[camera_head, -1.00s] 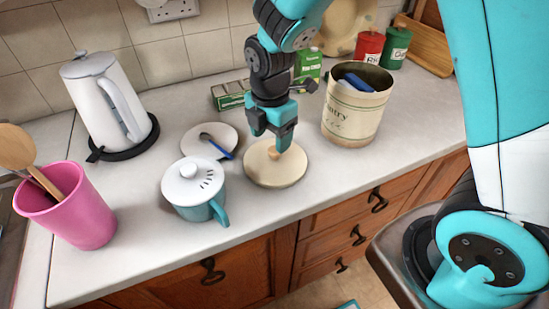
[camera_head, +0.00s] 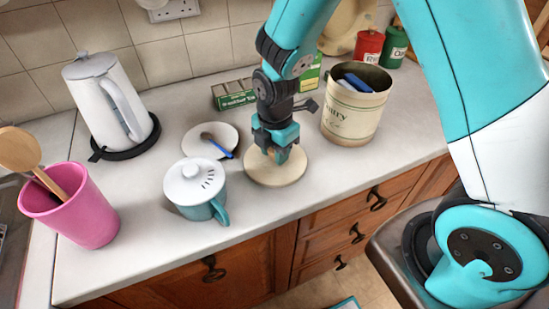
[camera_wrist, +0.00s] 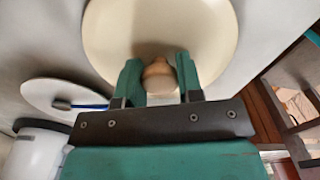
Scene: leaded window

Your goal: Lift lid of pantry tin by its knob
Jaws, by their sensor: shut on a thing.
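The round cream lid (camera_head: 290,176) is at the counter's front, left of the open cream pantry tin (camera_head: 352,118). Whether it rests flat on the counter or hangs just above it, I cannot tell. My gripper (camera_head: 279,155) points down over the lid and is shut on its knob. In the wrist view, the wooden-looking knob (camera_wrist: 158,76) sits between the two green fingers of my gripper (camera_wrist: 159,82), with the lid (camera_wrist: 160,25) around it. The tin stands upright with its top uncovered, and blue and white items show inside.
A white-lidded teal mug (camera_head: 196,190) and a plate (camera_head: 203,140) with a blue-handled brush are left of the lid. Green boxes (camera_head: 234,94) stand behind. A white kettle (camera_head: 105,105) and pink utensil cup (camera_head: 78,212) are farther left. Red and green canisters (camera_head: 368,46) stand behind the tin.

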